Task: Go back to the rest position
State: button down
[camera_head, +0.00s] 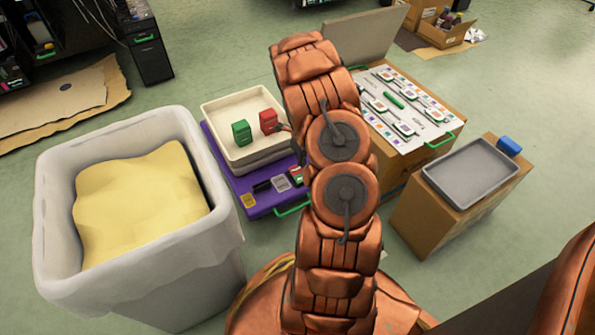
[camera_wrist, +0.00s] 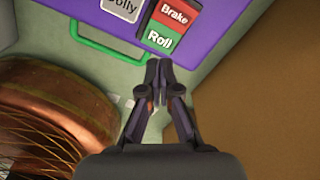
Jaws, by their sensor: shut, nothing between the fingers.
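My gripper (camera_wrist: 160,72) shows in the wrist view, its two dark fingertips together and nothing between them. It points at the gap between the purple base (camera_wrist: 65,12) and a brown cardboard side. The "Brake / Roll" label (camera_wrist: 171,25) lies just beyond the fingertips, red above green. In the head view my copper arm rises through the middle and hides most of my gripper. A green ink bottle box (camera_head: 241,132) and a red one (camera_head: 268,121) stand in the white tray (camera_head: 222,107), left of my arm.
Green floor (camera_head: 190,60) is free behind.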

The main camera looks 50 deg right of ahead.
jog(key=shift+r, duration=0.1)
jog(key=s+a+r+n+p, duration=0.1)
jog(key=a+r+n+p, duration=0.5)
jog(key=r, duration=0.9)
jog(key=s+a+r+n+p, duration=0.2)
jog(key=a+r+n+p, duration=0.2)
jog(key=a+r+p, duration=0.7)
jog(key=s+a+r+n+p, duration=0.1)
jog(key=a+r+n+p, duration=0.3)
jog(key=r, duration=1.4)
jog(key=s+a+r+n+p, duration=0.5)
jog(key=s+r+n+p, duration=0.1)
jog(key=r, duration=0.3)
jog(key=s+a+r+n+g+p, duration=0.1)
jog(key=s+a+r+n+p, duration=0.5)
jog(key=r, duration=0.4)
jog(key=s+a+r+n+p, duration=0.5)
jog(key=s+r+n+p, duration=0.2)
jog(key=s+r+p, duration=0.1)
notch_tip(320, 180, up, 2)
jog(key=shift+s+a+r+n+g+p, duration=0.15)
jog(key=shift+s+n+g+p, duration=0.2)
jog(key=shift+s, duration=0.3)
